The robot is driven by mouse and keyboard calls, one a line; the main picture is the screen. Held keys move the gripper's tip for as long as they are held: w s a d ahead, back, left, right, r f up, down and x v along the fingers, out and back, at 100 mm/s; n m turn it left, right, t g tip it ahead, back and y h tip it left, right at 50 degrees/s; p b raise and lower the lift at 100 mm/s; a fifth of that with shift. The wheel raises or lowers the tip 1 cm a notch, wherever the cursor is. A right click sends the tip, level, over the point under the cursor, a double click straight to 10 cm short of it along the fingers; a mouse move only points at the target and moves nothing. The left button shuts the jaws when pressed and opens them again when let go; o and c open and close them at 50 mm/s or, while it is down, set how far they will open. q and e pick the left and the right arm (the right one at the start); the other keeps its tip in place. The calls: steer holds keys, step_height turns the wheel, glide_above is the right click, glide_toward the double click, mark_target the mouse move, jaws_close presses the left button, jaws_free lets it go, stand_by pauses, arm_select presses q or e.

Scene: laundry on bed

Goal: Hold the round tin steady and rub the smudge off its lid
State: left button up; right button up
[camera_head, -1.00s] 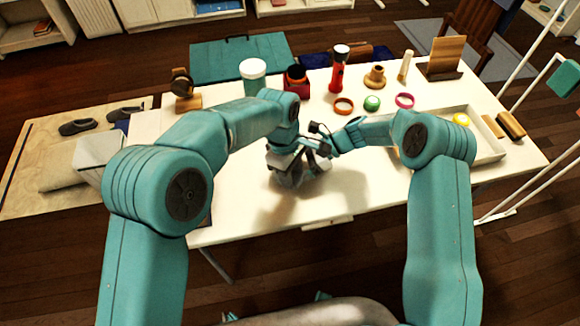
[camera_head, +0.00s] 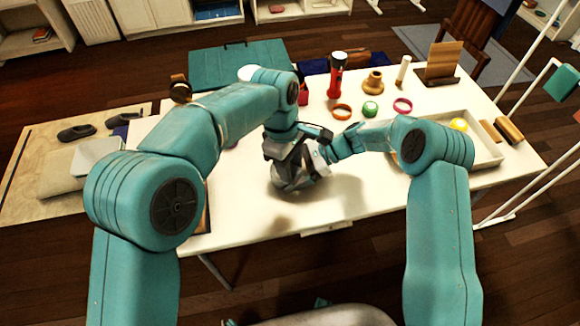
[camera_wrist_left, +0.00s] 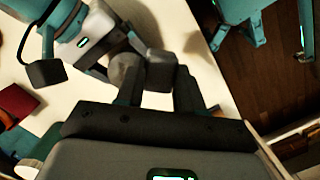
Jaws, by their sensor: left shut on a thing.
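My left gripper (camera_head: 297,178) is low over the front middle of the white table, pointing down. In the left wrist view its fingers (camera_wrist_left: 160,92) are closed in around a small rounded grey thing (camera_wrist_left: 125,70), which may be the round tin; the fingers and dark blocks cover much of it. My right gripper (camera_head: 326,152) is close beside it, reaching in from the right, and also shows in the left wrist view (camera_wrist_left: 100,55). Its fingertips are hidden, so I cannot tell its opening. I cannot make out the lid, a smudge or a cloth.
A red flashlight (camera_head: 337,75), an orange ring (camera_head: 341,111), a green roll (camera_head: 370,109) and a magenta ring (camera_head: 403,106) stand behind the grippers. A shallow tray (camera_head: 488,150) is at the right. The white table's (camera_head: 345,205) front strip is clear.

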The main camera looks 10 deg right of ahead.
arm_select(q)
steer(key=shift+r, duration=1.55)
